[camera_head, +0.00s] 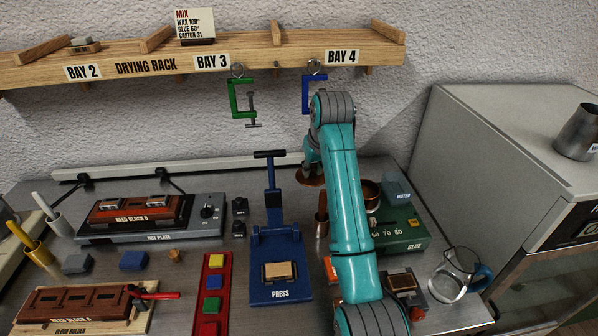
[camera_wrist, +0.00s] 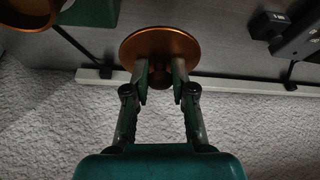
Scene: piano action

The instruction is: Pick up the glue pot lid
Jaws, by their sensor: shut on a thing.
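The glue pot lid (camera_wrist: 160,45) is a round copper-coloured disc with a knob. In the wrist view my gripper (camera_wrist: 160,82) is shut on the knob, with one finger on each side. In the head view the lid (camera_head: 311,178) shows as a brown disc left of my arm, and my gripper is mostly hidden behind the arm. The copper glue pot (camera_head: 371,192) is on the green glue unit (camera_head: 402,236), right of the arm and partly hidden. The pot rim (camera_wrist: 28,14) also shows at the upper left of the wrist view, apart from the lid.
The blue press (camera_head: 278,250) stands left of my arm, its lever (camera_head: 270,155) upright near the lid. A green clamp (camera_head: 242,100) and a blue clamp (camera_head: 306,92) hang from the drying rack (camera_head: 130,62). A glass jug (camera_head: 455,275) stands at the right bench edge.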

